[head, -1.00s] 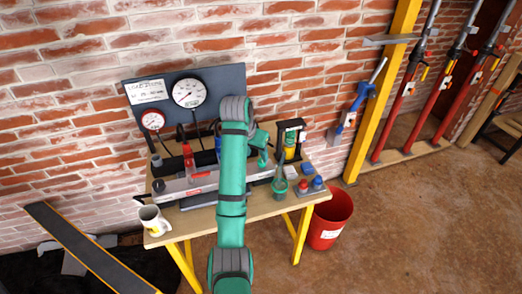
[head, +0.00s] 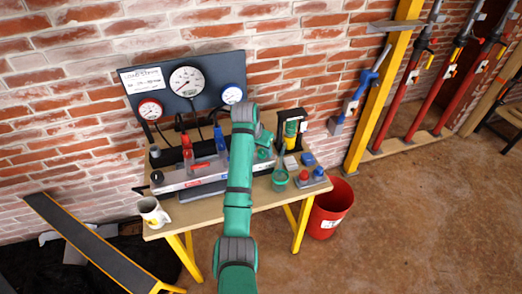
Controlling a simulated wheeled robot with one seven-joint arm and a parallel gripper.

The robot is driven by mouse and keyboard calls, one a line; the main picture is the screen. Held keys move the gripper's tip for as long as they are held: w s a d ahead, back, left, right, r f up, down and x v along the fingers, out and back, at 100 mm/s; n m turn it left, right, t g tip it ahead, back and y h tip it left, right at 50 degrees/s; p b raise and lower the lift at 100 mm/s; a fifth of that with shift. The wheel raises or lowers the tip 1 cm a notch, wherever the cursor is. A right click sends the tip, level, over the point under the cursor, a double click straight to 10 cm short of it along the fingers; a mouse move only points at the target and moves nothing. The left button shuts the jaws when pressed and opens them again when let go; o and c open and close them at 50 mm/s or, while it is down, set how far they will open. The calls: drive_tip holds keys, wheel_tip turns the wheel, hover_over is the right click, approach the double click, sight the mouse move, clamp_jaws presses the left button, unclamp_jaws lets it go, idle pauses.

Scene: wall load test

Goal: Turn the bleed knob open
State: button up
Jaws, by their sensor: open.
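A grey manifold block (head: 205,175) lies on the workbench (head: 185,215), with a red lever (head: 188,153) and a blue lever (head: 220,138) standing up from it. A black round knob (head: 157,177) sits at its left end. I cannot tell for sure which knob is the bleed knob. My teal arm rises in front of the bench and hides the right part of the manifold. My gripper (head: 279,162) is small and dark beyond the wrist, above the right part of the bench, with its fingers hard to make out. I see nothing held.
A gauge board (head: 212,82) stands behind, with several dials. A mug (head: 152,212) stands at the bench's left front corner. A green cup (head: 280,181) and a box with red and blue buttons (head: 313,179) are at the right. A red bucket (head: 328,208) stands on the floor.

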drive_tip(key=shift+w+f, duration=0.15)
drive_tip(key=shift+f, duration=0.1)
drive_tip(key=c, duration=1.1)
drive_tip(key=shift+o, duration=0.2)
